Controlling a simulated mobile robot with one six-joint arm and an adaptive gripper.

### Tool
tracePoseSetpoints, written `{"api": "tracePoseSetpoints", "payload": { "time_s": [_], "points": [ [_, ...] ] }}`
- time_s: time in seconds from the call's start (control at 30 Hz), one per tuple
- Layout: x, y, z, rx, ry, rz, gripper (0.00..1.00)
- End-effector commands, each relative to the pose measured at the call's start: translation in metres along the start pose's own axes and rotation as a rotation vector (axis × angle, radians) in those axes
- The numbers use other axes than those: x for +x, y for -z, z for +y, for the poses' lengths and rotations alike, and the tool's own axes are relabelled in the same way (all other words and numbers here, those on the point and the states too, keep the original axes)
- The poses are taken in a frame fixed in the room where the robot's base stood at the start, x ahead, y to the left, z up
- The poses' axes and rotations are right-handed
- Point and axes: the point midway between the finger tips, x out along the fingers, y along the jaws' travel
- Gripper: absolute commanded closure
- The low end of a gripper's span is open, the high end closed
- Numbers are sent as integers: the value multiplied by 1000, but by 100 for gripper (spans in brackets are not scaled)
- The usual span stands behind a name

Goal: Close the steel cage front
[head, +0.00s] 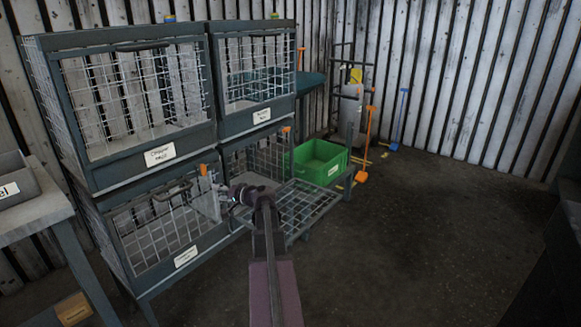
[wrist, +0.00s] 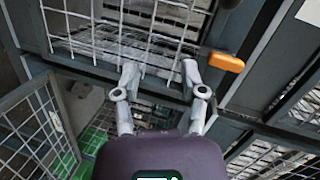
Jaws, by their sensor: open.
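In the head view, the lower right wire cage has its mesh front (head: 308,207) folded out, low and roughly level, in front of the opening. My gripper (head: 224,194) is beside the right end of the closed lower left cage (head: 160,228), to the left of the open front. In the wrist view, my gripper (wrist: 160,75) is open, with its fingers spread before a mesh panel (wrist: 125,38) and its dark frame. I cannot tell whether a finger touches it. Nothing shows between the fingers. An orange tab (wrist: 226,61) is just right of them.
Two closed cages stand above, upper left (head: 135,95) and upper right (head: 255,70). A green bin (head: 320,161) stands right of the open cage. A grey table (head: 40,212) is at far left. The floor at right is clear.

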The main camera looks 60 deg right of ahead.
Motion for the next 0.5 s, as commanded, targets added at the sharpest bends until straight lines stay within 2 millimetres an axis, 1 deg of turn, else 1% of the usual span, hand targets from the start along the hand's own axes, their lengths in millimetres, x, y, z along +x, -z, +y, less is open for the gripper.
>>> {"api": "tracePoseSetpoints", "payload": {
  "time_s": [0.03,0.07,0.1,0.27,0.3,0.37,0.4,0.5],
  "points": [
    [-9,21,14,23,19,45,46],
    [-15,31,18,37,32,70,46],
    [-24,46,24,55,49,105,46],
    [-63,100,46,126,118,240,46],
    [-74,114,53,144,135,276,46],
    [-91,133,62,169,161,327,46],
    [-104,146,69,186,178,362,46],
    [-134,175,84,226,220,444,46]
  ]
}}
